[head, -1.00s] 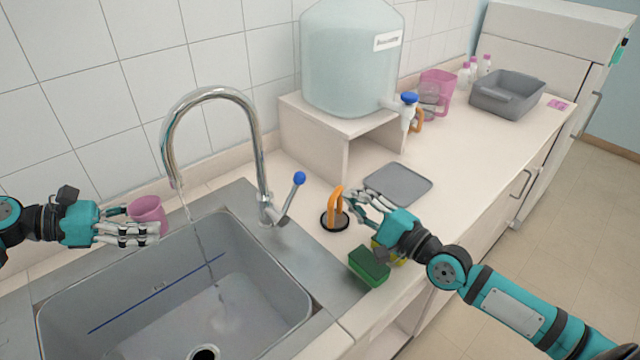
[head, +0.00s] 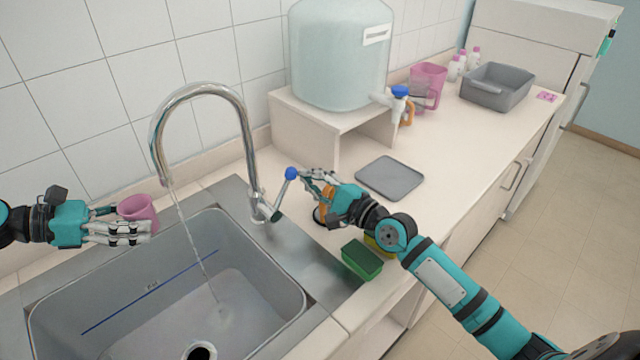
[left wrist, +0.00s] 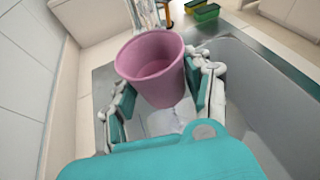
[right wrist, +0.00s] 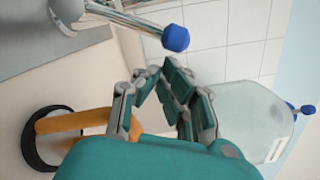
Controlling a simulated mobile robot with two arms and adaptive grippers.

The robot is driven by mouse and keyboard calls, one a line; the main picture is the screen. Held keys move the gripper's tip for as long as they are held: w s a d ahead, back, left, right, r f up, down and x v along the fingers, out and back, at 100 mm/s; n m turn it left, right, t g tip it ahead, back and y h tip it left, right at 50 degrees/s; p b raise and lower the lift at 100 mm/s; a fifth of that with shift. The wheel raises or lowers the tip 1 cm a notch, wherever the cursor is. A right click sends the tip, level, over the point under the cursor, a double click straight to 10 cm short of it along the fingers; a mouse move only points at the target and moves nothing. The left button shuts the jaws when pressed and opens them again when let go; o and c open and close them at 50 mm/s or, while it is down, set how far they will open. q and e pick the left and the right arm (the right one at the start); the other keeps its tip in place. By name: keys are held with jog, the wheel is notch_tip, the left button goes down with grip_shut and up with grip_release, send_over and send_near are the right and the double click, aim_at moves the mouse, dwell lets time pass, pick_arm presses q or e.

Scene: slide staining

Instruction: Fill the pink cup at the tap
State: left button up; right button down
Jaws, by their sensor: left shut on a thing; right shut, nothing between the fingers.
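The pink cup (head: 138,209) is upright in my left gripper (head: 143,228), which is shut on it at the sink's left rim. In the left wrist view the pink cup (left wrist: 152,66) sits between the fingers; I cannot tell whether it holds water. The chrome tap (head: 160,128) runs a thin stream (head: 200,257) into the sink (head: 255,240), to the right of the cup and apart from it. My right gripper (head: 308,176) is shut and empty, close to the tap lever's blue knob (head: 291,173). The knob (right wrist: 175,38) shows just beyond the fingertips in the right wrist view.
An orange handle on a black ring (right wrist: 35,140) stands below my right gripper. A grey tray (head: 391,177), a water tank (head: 340,60) on a stand, a pink jug (head: 428,80) and a grey tub (head: 497,87) are further right.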

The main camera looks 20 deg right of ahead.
jog(key=shift+a+r, duration=0.1)
dwell(0.3)
jog(key=shift+s+a+r+n, duration=0.1)
jog(key=shift+a+r+n, duration=0.1)
jog(key=shift+n, duration=0.2)
jog(key=shift+a+r, duration=0.1)
jog(key=shift+s+a+r+n, duration=0.25)
jog(key=shift+a+r+n, duration=0.3)
jog(key=shift+n, duration=0.35)
jog(key=shift+s+a+r+n, duration=0.25)
jog(key=shift+a+r+n, duration=0.1)
jog(key=shift+a+n, duration=0.45)
jog(key=shift+s+a+r+n, duration=0.25)
jog(key=shift+a+r+n, duration=0.25)
jog(key=shift+n, duration=0.5)
jog(key=v, duration=1)
jog(key=shift+r, duration=0.1)
